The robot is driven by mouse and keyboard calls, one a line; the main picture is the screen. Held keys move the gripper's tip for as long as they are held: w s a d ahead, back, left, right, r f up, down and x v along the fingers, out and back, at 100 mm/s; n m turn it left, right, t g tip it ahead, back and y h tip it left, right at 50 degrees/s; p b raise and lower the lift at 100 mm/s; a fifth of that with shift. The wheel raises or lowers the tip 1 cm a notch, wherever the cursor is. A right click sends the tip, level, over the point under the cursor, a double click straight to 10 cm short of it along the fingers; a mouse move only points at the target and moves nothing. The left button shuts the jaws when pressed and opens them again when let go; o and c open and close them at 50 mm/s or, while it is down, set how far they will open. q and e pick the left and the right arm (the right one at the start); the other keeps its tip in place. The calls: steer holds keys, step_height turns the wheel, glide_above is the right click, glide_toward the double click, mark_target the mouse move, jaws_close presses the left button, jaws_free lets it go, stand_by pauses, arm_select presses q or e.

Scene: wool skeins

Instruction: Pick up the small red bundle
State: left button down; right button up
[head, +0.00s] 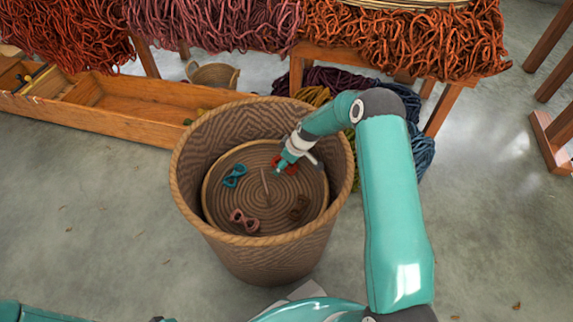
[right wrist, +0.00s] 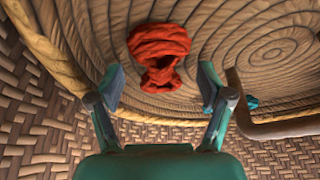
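The small red bundle (head: 288,163) lies on a round coiled tray (head: 262,165) inside the tall woven basket, near the back right of its wall. The gripper and wrist partly hide it in the head view. In the right wrist view the bundle (right wrist: 160,48) is a twisted red skein, pinched in the middle. My right gripper (right wrist: 160,70) is open, its two fingers on either side of the bundle's line and apart from it. In the head view my right gripper (head: 281,167) reaches down into the basket.
The woven basket (head: 262,262) has a raised rim around the tray. A teal bundle (head: 235,176), a pink bundle (head: 244,220) and a brown bundle (head: 299,207) lie on the tray. A thin brown handle (right wrist: 285,128) stands right of my right fingers. A wooden trough (head: 110,115) lies behind.

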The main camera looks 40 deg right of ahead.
steer(key=c, duration=0.8)
steer(key=shift+r, duration=0.15)
